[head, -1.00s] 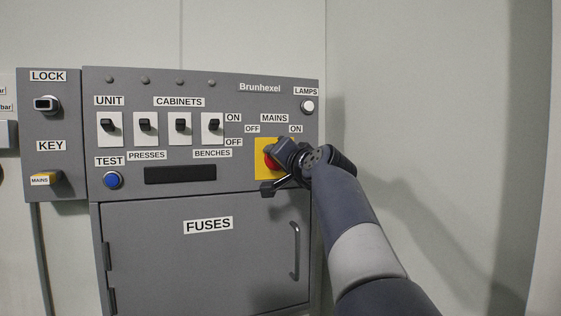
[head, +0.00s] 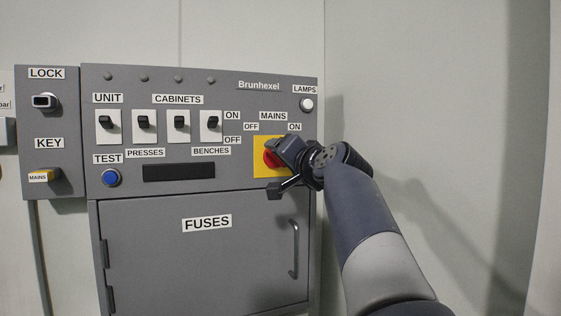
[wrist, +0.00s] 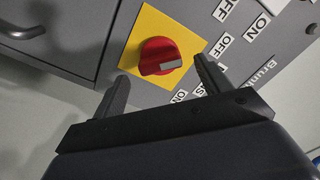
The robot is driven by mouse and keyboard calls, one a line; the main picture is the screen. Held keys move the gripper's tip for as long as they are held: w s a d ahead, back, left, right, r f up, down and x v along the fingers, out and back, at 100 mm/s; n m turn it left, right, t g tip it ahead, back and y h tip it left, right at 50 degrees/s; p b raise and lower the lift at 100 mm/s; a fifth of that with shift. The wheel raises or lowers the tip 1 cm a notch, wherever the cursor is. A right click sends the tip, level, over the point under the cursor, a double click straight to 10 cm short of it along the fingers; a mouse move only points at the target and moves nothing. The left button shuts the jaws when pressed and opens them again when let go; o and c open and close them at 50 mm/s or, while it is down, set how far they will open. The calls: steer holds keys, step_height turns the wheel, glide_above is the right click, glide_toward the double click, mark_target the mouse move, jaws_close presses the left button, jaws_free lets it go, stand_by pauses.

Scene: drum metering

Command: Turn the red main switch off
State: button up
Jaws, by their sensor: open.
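The red main switch (head: 269,159) is a round knob on a yellow plate (head: 262,143), below the MAINS label; my gripper partly covers it in the head view. In the wrist view the red knob (wrist: 158,56) shows whole, with a pale mark on its right side, on the yellow plate (wrist: 147,22). My gripper (head: 281,170) is open in front of the plate. In the wrist view its fingers (wrist: 161,70) stand on either side of the knob, with visible gaps; I cannot tell how deep they reach. Nothing is held.
Several black toggle switches (head: 179,121) are left of the main switch. A blue TEST button (head: 110,177) and a dark display (head: 178,171) sit lower. The FUSES door (head: 200,260) with its handle (head: 293,250) is below. A bare wall (head: 430,100) is on the right.

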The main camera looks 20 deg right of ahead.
mark_target(279, 163)
steer(key=s, duration=0.6)
steer(key=shift+s+b, duration=0.3)
steer(key=shift+s, duration=0.1)
steer(key=shift+w, duration=0.15)
steer(key=w+p, duration=0.1)
steer(key=w, duration=0.9)
steer(key=shift+w+p, duration=0.3)
